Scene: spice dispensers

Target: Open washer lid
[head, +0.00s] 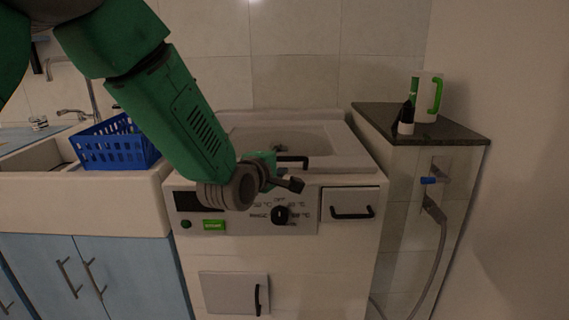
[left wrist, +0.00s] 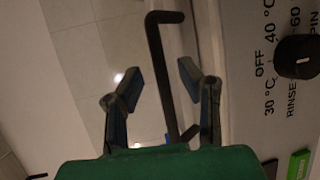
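The white washer (head: 345,270) stands in the middle of the head view, with its lid (head: 315,142) lying flat on top. The lid's black handle (head: 293,159) is at the lid's front edge. My left gripper (head: 284,171) is at the handle, above the control panel. In the left wrist view the gripper (left wrist: 160,82) is open, and the black handle (left wrist: 162,60) runs between its spread fingers. I cannot tell whether the fingers touch it. My arm hides part of the lid's left side. My right gripper is not in view.
The control panel has a black dial (head: 280,215) just below the gripper. A drawer (head: 350,205) and a lower door (head: 233,293) have black handles. A sink with a blue basket (head: 112,145) is left. A dark-topped side counter (head: 452,132) holds a mug (head: 425,97) and a bottle (head: 406,120).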

